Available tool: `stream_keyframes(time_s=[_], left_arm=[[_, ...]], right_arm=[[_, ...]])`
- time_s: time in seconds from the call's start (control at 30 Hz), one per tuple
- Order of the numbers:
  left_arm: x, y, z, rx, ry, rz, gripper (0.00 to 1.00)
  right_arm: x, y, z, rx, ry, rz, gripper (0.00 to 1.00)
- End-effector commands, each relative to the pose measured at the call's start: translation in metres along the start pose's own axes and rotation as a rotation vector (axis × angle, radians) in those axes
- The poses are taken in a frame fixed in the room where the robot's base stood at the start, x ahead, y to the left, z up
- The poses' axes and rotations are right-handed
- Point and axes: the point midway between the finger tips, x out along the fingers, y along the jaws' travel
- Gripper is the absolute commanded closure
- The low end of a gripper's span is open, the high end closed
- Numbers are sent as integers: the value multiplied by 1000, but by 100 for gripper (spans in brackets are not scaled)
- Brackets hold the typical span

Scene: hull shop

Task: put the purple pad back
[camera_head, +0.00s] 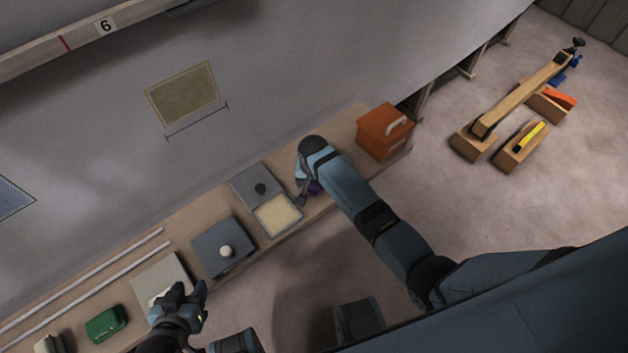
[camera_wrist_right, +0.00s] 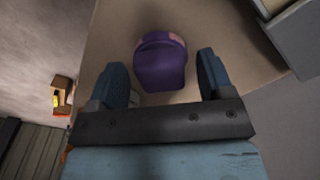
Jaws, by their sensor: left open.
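The purple pad (camera_wrist_right: 160,62) stands on the tan bench shelf (camera_wrist_right: 110,32) in the right wrist view. In the head view only a small purple patch of it (camera_head: 314,188) shows beside my right forearm. My right gripper (camera_wrist_right: 163,78) is open, with one finger on each side of the pad and a visible gap to both. In the head view my right gripper (camera_head: 303,187) is mostly hidden by its own arm. My left gripper (camera_head: 188,293) is open near a pale tray (camera_head: 160,274) at the front left of the bench.
A shallow box with a yellowish inside (camera_head: 277,214) and a grey plate with a dark knob (camera_head: 258,187) lie left of my right gripper. Further left are a grey box with a white knob (camera_head: 222,246) and a green case (camera_head: 107,323). An orange toolbox (camera_head: 384,134) stands right.

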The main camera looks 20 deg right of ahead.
Motion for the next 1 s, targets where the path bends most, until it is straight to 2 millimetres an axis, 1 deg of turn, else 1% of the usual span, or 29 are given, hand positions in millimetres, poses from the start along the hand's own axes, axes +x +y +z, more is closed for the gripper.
stream_keyframes(time_s=[0.13,0.27,0.6,0.7,0.83,0.93,1.0], left_arm=[[0,0,0,-1,0,0,57],[-2,2,-4,-2,3,0,57],[-9,4,-14,3,17,-1,57],[-10,4,-13,7,15,-2,57],[-11,3,-12,14,11,-2,57],[-11,1,-10,22,8,-2,57],[-11,0,-9,25,6,-2,57]], right_arm=[[-3,0,0,0,1,-1,26],[-18,0,-1,0,2,-2,26],[-89,0,-1,-1,3,-2,26],[-105,0,-1,-1,2,-1,26],[-117,0,0,-1,1,-1,26],[-121,0,0,0,0,0,26],[-120,1,1,-3,2,-3,26]])
